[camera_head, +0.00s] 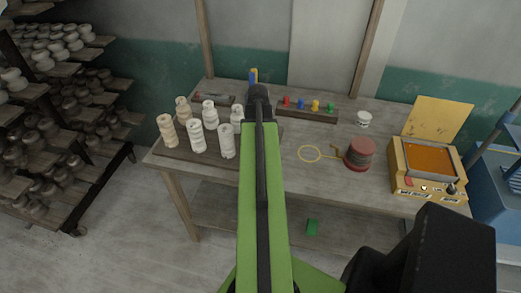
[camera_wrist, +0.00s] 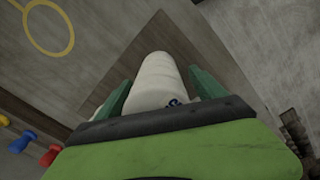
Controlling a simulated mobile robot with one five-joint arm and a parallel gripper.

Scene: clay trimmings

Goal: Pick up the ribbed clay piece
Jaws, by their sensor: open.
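Several pale, turned clay pieces (camera_head: 195,136) stand upright on a dark board (camera_head: 172,152) at the left of the table. They have grooves and bulges, and I cannot tell which is the ribbed one. In the wrist view, a whitish rounded clay piece (camera_wrist: 156,75) with a small blue mark lies between the two green fingers of my gripper (camera_wrist: 160,88). The fingers are open, one on each side of it; I cannot tell whether they touch it. My arm hides the fingers and part of the board in the head view.
A yellow ring (camera_head: 310,154), a red spool (camera_head: 359,154), a white cup (camera_head: 363,119) and an orange-topped box (camera_head: 429,166) stand to the right. Coloured pegs (camera_head: 301,104) sit on a rack at the back. Laden shelves (camera_head: 62,125) stand at far left.

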